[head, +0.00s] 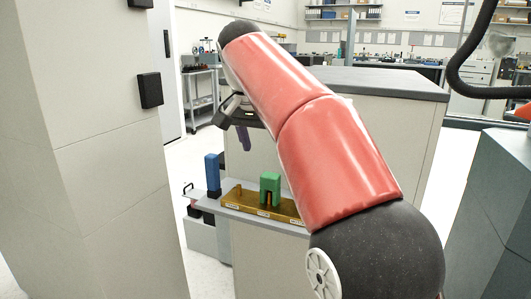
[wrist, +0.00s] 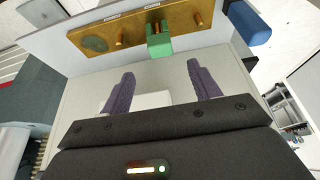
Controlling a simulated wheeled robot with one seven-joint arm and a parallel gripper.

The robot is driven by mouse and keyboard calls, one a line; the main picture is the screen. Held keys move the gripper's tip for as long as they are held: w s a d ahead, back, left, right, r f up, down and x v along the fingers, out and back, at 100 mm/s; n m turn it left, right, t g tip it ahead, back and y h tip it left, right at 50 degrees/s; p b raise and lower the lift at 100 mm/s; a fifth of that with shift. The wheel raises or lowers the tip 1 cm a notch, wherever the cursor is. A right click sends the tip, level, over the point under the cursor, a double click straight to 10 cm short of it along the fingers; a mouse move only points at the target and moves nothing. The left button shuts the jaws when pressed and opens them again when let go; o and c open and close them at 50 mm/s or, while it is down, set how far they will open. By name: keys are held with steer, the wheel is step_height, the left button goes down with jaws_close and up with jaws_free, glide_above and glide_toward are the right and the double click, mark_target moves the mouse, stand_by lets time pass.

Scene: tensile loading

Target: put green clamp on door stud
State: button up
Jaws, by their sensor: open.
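The green clamp (head: 270,183) stands upright on the gold plate (head: 236,199), around or against a peg near its middle. In the wrist view the green clamp (wrist: 159,46) is at the plate's edge nearest my gripper. My gripper (wrist: 160,70) is open and empty, its two purple fingers apart, with the clamp ahead of the gap and not touching. In the head view my gripper (head: 244,138) hangs above and left of the clamp, partly hidden by my arm. Other pegs show on the plate (wrist: 90,22). I cannot tell which is the door stud; the labels are unreadable.
A blue block (head: 212,172) stands on a dark base at the plate's left end; it also shows in the wrist view (wrist: 248,23). The plate lies on a grey shelf (head: 265,224). A tall beige column (head: 100,150) stands left. A grey-topped cabinet (head: 390,83) stands behind.

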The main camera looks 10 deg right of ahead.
steer(key=shift+s+a+r, duration=0.1)
steer(key=shift+r, duration=0.25)
steer(key=s+d+f+n+t+y, duration=0.1)
steer(key=s+f+n, duration=0.6)
steer(key=s+f, duration=1.6)
steer(key=shift+s+d+f+t+y, duration=0.3)
steer(key=shift+s+d+t+y, duration=0.1)
steer(key=shift+s+d+y, duration=0.6)
